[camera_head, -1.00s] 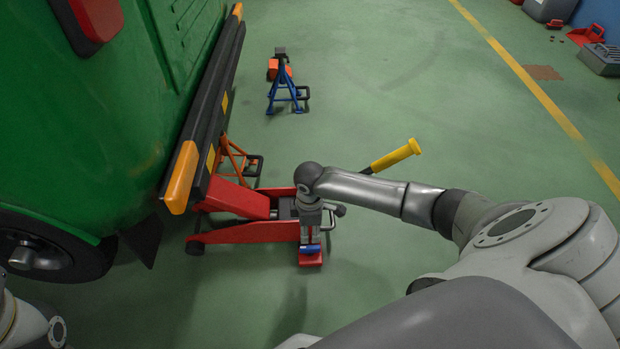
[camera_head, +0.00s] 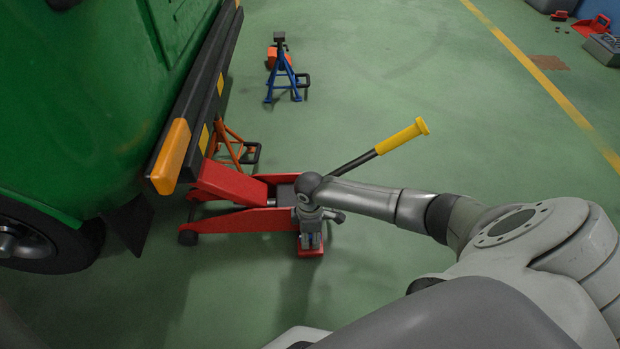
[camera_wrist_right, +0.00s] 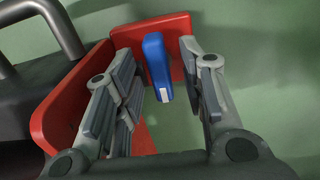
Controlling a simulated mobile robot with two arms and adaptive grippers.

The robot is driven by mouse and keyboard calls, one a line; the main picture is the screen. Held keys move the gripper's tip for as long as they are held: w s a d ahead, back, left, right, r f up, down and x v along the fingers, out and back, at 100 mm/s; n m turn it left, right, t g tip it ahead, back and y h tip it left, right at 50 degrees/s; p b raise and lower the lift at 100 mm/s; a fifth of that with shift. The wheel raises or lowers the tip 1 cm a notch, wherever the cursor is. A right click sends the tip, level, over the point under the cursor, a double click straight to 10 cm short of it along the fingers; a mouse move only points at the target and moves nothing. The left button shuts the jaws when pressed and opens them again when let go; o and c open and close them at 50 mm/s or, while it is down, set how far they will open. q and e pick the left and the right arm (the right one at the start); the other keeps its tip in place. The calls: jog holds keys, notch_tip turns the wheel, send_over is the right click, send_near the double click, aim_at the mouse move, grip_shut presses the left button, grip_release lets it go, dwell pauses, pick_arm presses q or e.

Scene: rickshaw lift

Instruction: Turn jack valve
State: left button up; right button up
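A red floor jack (camera_head: 255,220) stands on the floor, its front end by the bumper of the green vehicle. Its yellow-gripped handle (camera_head: 403,136) slants up to the right. The jack's blue valve (camera_wrist_right: 157,66) shows in the right wrist view, in front of a red plate (camera_wrist_right: 181,45) of the jack. My right gripper (camera_head: 311,240) points down over the near right end of the jack. In the wrist view the right gripper (camera_wrist_right: 157,82) is open, its fingers on either side of the valve with gaps visible. In the head view the gripper hides the valve. My left gripper is out of view.
The green vehicle (camera_head: 70,120) with its black bumper (camera_head: 205,90) fills the left side. An orange stand (camera_head: 232,147) is behind the jack, and a blue stand (camera_head: 284,80) farther back. The floor to the right is mostly clear, up to a grey box (camera_head: 603,48) at the far right.

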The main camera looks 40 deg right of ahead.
jog(key=shift+f, duration=0.15)
grip_shut()
